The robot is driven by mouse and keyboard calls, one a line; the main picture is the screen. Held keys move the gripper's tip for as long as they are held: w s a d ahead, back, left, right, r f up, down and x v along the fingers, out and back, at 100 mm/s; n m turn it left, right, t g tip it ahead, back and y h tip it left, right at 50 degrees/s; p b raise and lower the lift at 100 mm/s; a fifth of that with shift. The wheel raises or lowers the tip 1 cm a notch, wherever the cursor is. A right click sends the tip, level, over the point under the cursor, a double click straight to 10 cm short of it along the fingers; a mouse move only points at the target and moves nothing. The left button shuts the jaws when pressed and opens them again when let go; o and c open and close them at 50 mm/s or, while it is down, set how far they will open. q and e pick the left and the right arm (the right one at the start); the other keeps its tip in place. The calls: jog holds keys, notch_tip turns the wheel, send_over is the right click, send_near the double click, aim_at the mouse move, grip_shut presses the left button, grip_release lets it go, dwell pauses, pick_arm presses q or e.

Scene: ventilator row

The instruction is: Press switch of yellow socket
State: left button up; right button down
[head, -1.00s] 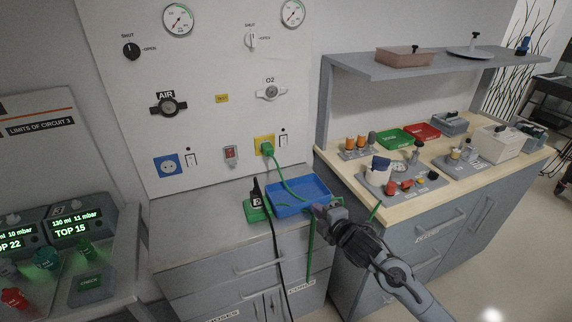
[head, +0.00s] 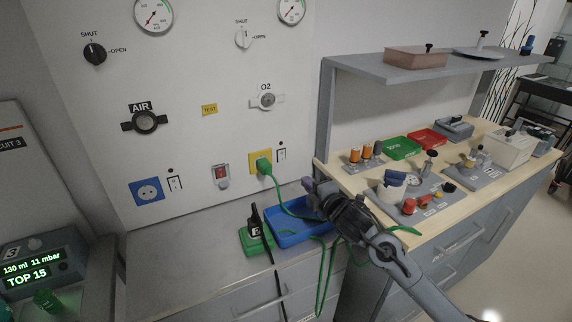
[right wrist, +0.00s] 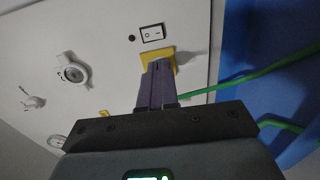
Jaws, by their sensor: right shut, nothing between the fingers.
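The yellow socket (head: 255,157) is on the white wall panel, with a green plug (head: 264,166) and its green cable in it. Its white rocker switch (head: 282,155) is just to its right, with a small dark dot above. My right gripper (head: 307,184) is shut and empty, in front of the panel, below and right of the switch and above the blue tray. In the right wrist view the shut fingers (right wrist: 157,72) point toward the yellow socket (right wrist: 150,56) and partly cover it; the switch (right wrist: 153,33) shows beyond them. My left gripper is not seen.
A blue tray (head: 285,238) and a green block (head: 250,243) with a black plug stand on the grey counter (head: 180,262). The green cable hangs by my right arm. A blue socket (head: 147,191) with its own switch (head: 174,183) and a red switch (head: 221,175) are further left.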

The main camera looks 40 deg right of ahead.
send_near(282, 160)
jog(key=x, duration=0.6)
jog(key=shift+w+d+p, duration=0.1)
jog(key=shift+w+p, duration=0.25)
jog(key=shift+w, duration=0.1)
jog(key=shift+f, duration=0.1)
jog(key=shift+f+b, duration=0.15)
jog(key=shift+b, duration=0.25)
jog(key=shift+w+d, duration=0.1)
